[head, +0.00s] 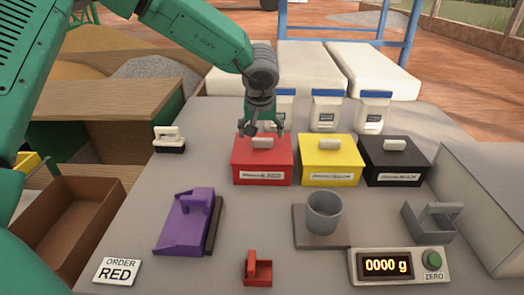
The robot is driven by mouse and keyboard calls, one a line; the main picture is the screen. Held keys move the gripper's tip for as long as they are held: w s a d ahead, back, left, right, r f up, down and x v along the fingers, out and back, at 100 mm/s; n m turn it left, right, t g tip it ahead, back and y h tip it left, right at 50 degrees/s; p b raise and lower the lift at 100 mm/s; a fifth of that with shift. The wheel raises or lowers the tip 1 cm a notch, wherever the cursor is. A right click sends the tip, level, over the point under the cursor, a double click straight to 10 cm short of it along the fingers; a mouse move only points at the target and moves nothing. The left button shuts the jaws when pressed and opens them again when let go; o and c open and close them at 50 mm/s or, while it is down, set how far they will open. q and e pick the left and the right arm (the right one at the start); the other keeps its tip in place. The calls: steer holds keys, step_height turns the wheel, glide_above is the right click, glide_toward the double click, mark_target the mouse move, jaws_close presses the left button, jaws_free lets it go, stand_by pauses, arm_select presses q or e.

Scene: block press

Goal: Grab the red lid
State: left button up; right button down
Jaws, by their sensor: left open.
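The red lid (250,149) tops the red box at the middle of the table in the head view, with a pale handle (263,142) on it. My left gripper (262,129) is open and points down just above and behind the handle. Its fingertips show on either side of the handle's back; I cannot tell if they touch it. My right gripper is not in view.
Yellow (331,171) and black (396,173) lidded boxes stand right of the red one. White jars (326,112) stand behind. In front are a purple tool (183,222), grey cup (322,214), red scoop (257,268), grey scoop (431,222), scale display (386,265) and ORDER RED card (117,271).

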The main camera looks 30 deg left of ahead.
mark_target(263, 139)
arm_select(q)
steer(key=shift+w+d+f, duration=0.1)
steer(key=shift+f, duration=0.1)
steer(key=x, duration=0.2)
steer(key=b+x, duration=0.1)
steer(key=x, duration=0.1)
steer(key=shift+w+f, duration=0.15)
steer(key=shift+w, duration=0.2)
steer(key=shift+f, duration=0.1)
steer(key=shift+a, duration=0.3)
steer(key=shift+c, duration=0.8)
steer(key=c, duration=1.2)
steer(key=shift+o, duration=0.2)
steer(key=shift+d, duration=0.15)
